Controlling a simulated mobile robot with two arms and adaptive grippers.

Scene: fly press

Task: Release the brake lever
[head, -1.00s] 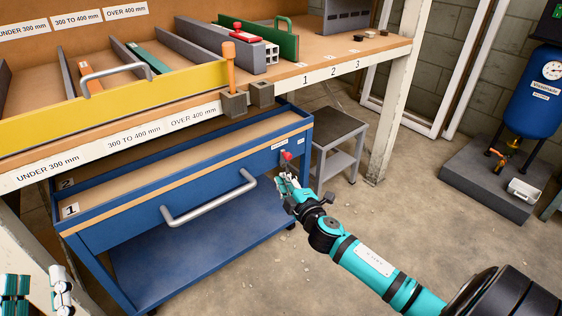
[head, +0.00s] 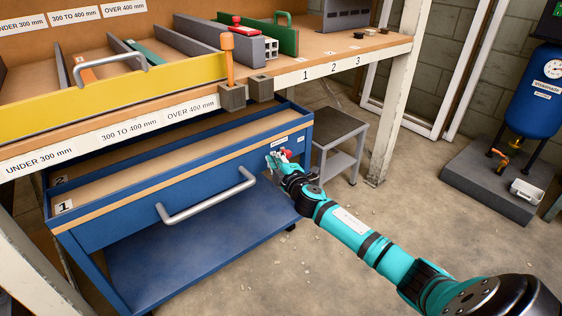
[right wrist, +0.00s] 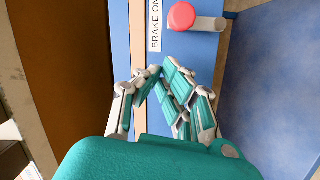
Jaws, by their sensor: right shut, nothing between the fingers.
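The brake lever has a red knob (head: 284,154) at the right end of the blue cart's front. In the right wrist view, its red knob (right wrist: 181,15) sits on a short grey bar (right wrist: 207,24) pointing right, beside a white "BRAKE ON" label (right wrist: 154,24). My right gripper (head: 274,161) is at the knob in the head view, partly covering the lever. In the right wrist view, my right gripper (right wrist: 163,72) has its fingers together and empty, just below the knob, with a visible gap. My left gripper is not in view.
The blue cart (head: 100,232) stands under the wooden bench, its silver handle (head: 206,196) left of my right gripper. A grey stool (head: 338,127) stands to the right of the cart. Floor (head: 420,215) is clear at the right, before the blue tank (head: 535,95).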

